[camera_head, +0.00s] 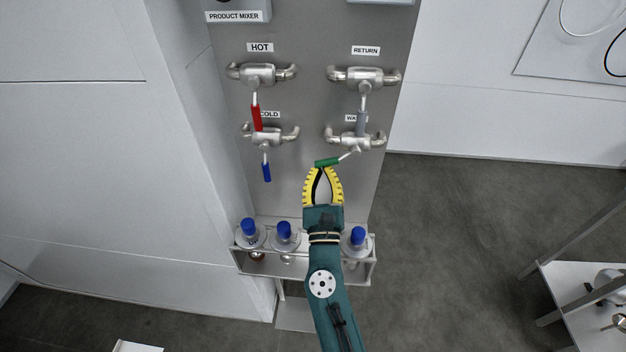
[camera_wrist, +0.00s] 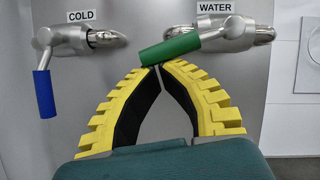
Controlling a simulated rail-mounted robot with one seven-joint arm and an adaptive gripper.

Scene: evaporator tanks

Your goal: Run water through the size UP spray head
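The WATER valve (camera_head: 355,139) is at the lower right of the grey panel; its label shows in the wrist view (camera_wrist: 215,18). Its lever has a green handle (camera_head: 327,162), which points left and slightly down; it also shows in the wrist view (camera_wrist: 170,49). My gripper (camera_head: 323,168) has yellow toothed fingers whose tips meet just under the green handle (camera_wrist: 157,66). They appear to touch it from below, with nothing visible between them. I cannot identify the size UP spray head; no size marking is readable.
A rack (camera_head: 305,270) below holds blue-topped items (camera_head: 248,228), (camera_head: 284,230), (camera_head: 358,237); my arm hides part of it. The HOT red handle (camera_head: 257,118), COLD blue handle (camera_head: 266,172) and RETURN grey handle (camera_head: 361,123) hang down. A metal stand (camera_head: 575,300) is at right.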

